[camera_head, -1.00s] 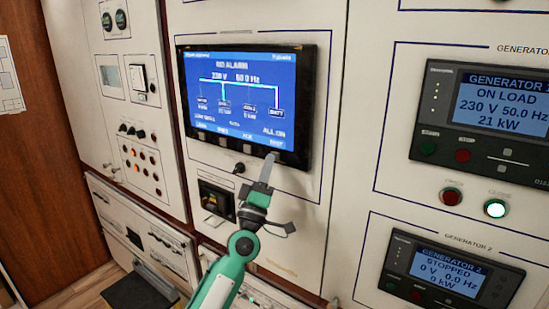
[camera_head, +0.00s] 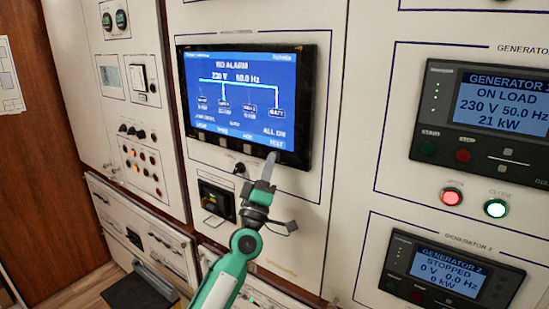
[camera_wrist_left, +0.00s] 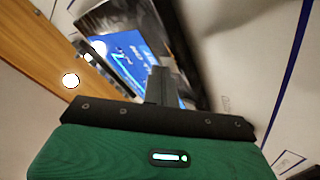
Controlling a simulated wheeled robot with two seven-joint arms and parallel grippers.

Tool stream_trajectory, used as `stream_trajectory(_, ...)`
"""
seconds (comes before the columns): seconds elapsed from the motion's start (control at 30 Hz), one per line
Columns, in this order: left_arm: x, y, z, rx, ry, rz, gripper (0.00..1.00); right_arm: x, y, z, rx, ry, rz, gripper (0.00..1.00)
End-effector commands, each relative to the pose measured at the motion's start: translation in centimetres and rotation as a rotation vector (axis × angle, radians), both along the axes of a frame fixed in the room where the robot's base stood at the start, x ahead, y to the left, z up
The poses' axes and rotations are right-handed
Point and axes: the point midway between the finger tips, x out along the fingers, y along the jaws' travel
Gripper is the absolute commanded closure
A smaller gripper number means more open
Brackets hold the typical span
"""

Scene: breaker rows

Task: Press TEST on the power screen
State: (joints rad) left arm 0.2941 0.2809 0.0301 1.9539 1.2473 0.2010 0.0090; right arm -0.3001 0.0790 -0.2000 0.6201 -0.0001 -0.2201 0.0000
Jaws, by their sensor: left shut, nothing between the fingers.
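The power screen (camera_head: 243,100) is a black-framed blue display on the white panel, reading "NO ALARM", 230 V and 50.0 Hz. Its bottom-right label reads "ALL ON" with "TEST" (camera_head: 276,142) under it. My left gripper (camera_head: 270,158) is shut and empty, its fingertips at the lower right of the screen's frame, just below the TEST label. The fingers hide the frame there; I cannot tell whether they touch it. In the left wrist view the fingers (camera_wrist_left: 161,85) point at the tilted screen (camera_wrist_left: 135,60). My right gripper is not in view.
A small black knob (camera_head: 239,168) and a dark breaker window (camera_head: 217,200) sit below the screen. At right are the generator displays (camera_head: 500,103) with a lit red button (camera_head: 451,196) and a lit green button (camera_head: 496,208). The panel right of the screen is bare.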

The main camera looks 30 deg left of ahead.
Motion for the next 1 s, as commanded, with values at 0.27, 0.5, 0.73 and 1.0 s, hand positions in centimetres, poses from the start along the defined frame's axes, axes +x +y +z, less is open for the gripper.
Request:
stream_trajectory(0.27,-1.1,0.0,0.0,0.001,0.001,0.0,1.0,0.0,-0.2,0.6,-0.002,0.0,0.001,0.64)
stream_trajectory(0.5,-1.6,0.1,-0.1,0.001,0.001,0.0,1.0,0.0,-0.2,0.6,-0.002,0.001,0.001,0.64)
stream_trajectory(0.73,-1.9,0.1,0.0,0.0,0.001,0.0,1.0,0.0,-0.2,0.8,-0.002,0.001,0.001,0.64)
stream_trajectory(1.0,-4.5,0.3,0.0,0.001,0.001,0.0,1.0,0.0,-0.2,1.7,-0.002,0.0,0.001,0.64)
